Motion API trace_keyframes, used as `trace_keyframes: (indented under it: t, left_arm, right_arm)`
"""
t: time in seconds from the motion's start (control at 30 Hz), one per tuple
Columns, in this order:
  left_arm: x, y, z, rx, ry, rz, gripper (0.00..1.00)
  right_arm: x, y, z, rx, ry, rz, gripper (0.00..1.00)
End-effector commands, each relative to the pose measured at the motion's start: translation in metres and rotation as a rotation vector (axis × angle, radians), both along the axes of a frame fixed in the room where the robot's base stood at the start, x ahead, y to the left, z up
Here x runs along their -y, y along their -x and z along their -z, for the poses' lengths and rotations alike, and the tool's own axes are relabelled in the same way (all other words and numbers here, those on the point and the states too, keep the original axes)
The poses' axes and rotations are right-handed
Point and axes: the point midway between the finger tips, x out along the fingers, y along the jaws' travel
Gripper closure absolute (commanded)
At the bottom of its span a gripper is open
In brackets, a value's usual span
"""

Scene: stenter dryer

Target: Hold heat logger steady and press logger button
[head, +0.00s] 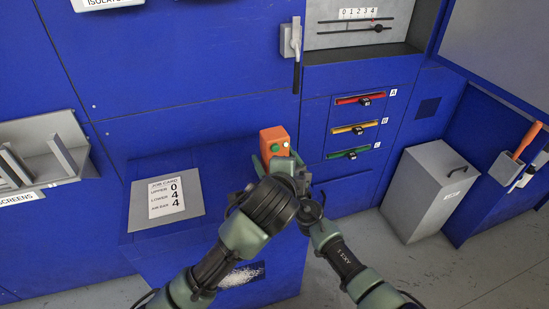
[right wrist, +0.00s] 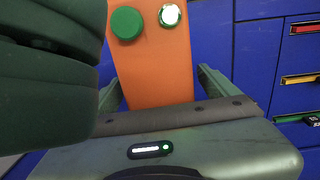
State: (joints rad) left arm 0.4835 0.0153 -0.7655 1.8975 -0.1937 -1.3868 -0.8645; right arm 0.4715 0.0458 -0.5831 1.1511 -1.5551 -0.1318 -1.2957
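The heat logger (head: 273,135) is an orange box with a green button and a bright white light, near the middle of the head view. In the right wrist view the logger (right wrist: 152,72) stands between my right gripper's fingers, which lie close along both sides; its green button (right wrist: 127,23) is uncovered. My right gripper (head: 296,172) appears shut on the logger and is partly hidden in the head view. My left gripper (head: 262,168) is just in front of the logger at its lower left. Its fingers are mostly hidden by its own wrist, and its dark green body fills the left of the right wrist view.
A blue console below the logger carries a job card (head: 167,197) on a grey plate. Red, yellow and green handles (head: 354,128) are on the panel to the right. A grey bin (head: 430,192) stands on the floor at right. A lever (head: 296,60) hangs above the logger.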

Motion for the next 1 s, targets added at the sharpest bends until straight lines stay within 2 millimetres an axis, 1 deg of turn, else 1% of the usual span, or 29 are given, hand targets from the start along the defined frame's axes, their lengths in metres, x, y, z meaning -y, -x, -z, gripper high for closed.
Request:
trace_keyframes:
  t: [0.23,0.37,0.47,0.57,0.7,0.8,0.9,1.0]
  left_arm:
    - [0.0,0.0,0.0,0.0,0.0,0.0,1.0]
    - [0.0,0.0,0.0,0.0,0.0,0.0,1.0]
    - [0.0,0.0,0.0,0.0,0.0,0.0,1.0]
    - [0.0,0.0,0.0,0.0,0.0,0.0,1.0]
    - [0.0,0.0,0.0,0.0,0.0,0.0,1.0]
    - [0.0,0.0,0.0,0.0,0.0,0.0,1.0]
    - [0.0,0.0,0.0,0.0,0.0,0.0,1.0]
    - [0.0,0.0,0.0,0.0,0.0,0.0,1.0]
  right_arm:
    - [0.001,0.003,0.0,0.0,-0.001,0.001,0.11]
    - [0.005,0.011,0.001,-0.001,-0.003,0.002,0.11]
    - [0.009,0.02,0.001,0.0,-0.003,0.002,0.11]
    - [0.014,0.032,0.0,0.0,0.0,0.0,0.11]
    - [0.025,0.063,0.002,-0.001,0.005,-0.003,0.11]
    - [0.033,0.081,0.001,-0.001,0.003,-0.001,0.11]
    - [0.039,0.096,0.001,-0.001,0.003,-0.001,0.11]
    - [0.042,0.105,0.001,-0.001,0.001,0.0,0.11]
